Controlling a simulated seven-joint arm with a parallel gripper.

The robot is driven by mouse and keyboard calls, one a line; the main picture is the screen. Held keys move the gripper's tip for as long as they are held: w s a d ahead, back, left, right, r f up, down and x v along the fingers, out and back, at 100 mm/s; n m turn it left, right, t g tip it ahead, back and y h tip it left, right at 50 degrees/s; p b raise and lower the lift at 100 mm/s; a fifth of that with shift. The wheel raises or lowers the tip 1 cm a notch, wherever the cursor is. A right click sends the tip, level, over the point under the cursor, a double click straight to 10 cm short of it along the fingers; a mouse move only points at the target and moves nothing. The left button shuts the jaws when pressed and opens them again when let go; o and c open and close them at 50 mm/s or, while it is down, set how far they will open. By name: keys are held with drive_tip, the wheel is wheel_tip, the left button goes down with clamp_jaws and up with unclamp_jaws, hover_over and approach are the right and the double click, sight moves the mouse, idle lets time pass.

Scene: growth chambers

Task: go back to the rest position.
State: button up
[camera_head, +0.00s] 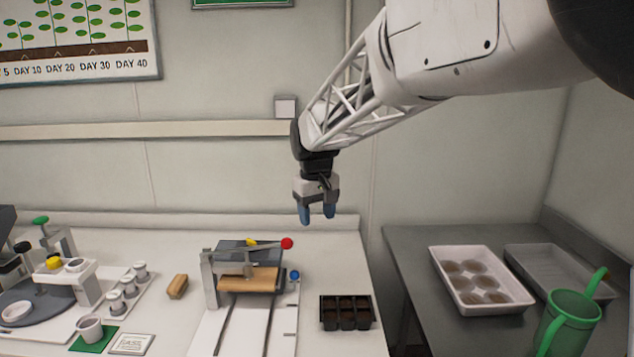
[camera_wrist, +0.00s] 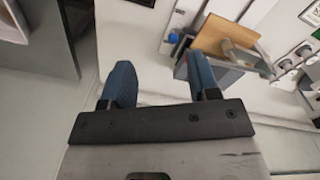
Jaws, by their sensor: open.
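My gripper (camera_head: 317,215) hangs with its blue fingertips pointing down, in the air above the back edge of the white bench (camera_head: 345,255). Its two blue fingers are apart with nothing between them. They also show apart and empty in the wrist view (camera_wrist: 162,85). My arm reaches in from the upper right of the head view.
A press with a red-knobbed lever (camera_head: 287,243) and a wooden board (camera_head: 250,280) stands below my gripper. A black cell tray (camera_head: 346,326) lies to its right. A white tray (camera_head: 436,262) and a green watering can (camera_head: 568,325) stand on the grey table (camera_head: 410,245).

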drive_tip(key=s+d+m+t, duration=0.1)
drive_tip(key=s+d, duration=0.5)
drive_tip(key=s, duration=0.2)
drive_tip(key=s+d+m, duration=0.2)
drive_tip(key=s+d, duration=0.3)
drive_tip(key=s, duration=0.4)
drive_tip(key=s+d+f+m, duration=0.1)
drive_tip(key=s+d+f, duration=0.2)
drive_tip(key=s, duration=0.7)
drive_tip(key=s+d+f+m+t, duration=0.1)
drive_tip(key=s+d+f, duration=0.2)
drive_tip(key=s, duration=0.7)
drive_tip(key=shift+s+d+f+m, duration=0.2)
drive_tip(key=shift+d+f+m, duration=0.15)
drive_tip(key=shift+d, duration=0.45)
drive_tip(key=shift+w+r, duration=0.1)
drive_tip(key=shift+w, duration=0.05)
